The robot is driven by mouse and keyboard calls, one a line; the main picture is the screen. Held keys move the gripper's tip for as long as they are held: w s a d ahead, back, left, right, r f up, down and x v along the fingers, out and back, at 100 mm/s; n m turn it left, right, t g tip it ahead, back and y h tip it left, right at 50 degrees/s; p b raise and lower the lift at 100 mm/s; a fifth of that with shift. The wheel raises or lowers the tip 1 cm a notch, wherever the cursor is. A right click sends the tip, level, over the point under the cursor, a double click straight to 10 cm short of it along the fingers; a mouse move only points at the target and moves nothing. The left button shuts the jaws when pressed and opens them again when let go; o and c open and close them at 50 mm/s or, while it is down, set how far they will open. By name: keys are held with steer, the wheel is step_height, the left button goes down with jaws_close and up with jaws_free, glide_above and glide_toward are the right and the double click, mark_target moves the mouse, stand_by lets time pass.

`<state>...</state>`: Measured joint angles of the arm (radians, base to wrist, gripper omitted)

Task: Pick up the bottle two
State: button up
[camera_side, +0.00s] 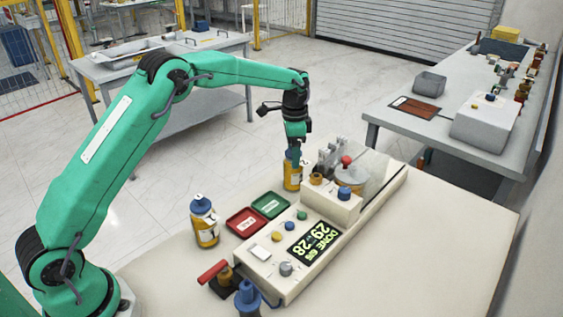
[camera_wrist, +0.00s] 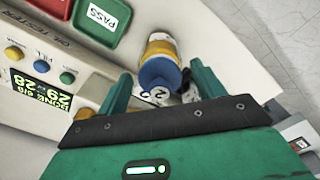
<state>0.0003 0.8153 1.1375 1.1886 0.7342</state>
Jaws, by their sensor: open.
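Bottle two (camera_side: 292,178) stands upright on the bench beside the tester, an amber bottle with a pale label. In the wrist view its blue cap (camera_wrist: 158,72), marked 2, shows between my fingers. My gripper (camera_side: 294,153) points down right over the bottle, with its fingers around the cap area. In the wrist view my gripper (camera_wrist: 163,84) is open, with one finger on each side of the bottle. I cannot tell whether either finger touches it. The upper part of the bottle is hidden by my gripper in the side view.
Another blue-capped bottle (camera_side: 205,230) stands to the left. A red tray (camera_side: 246,222) and a green PASS tray (camera_side: 270,205) lie between the bottles. The oil tester (camera_side: 270,262) with buttons and display stands close on the right. Bare bench (camera_side: 430,240) lies beyond it.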

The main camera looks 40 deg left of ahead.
steer(key=shift+f, duration=0.1)
stand_by(0.4)
jaws_close()
steer(key=shift+r, duration=5.1)
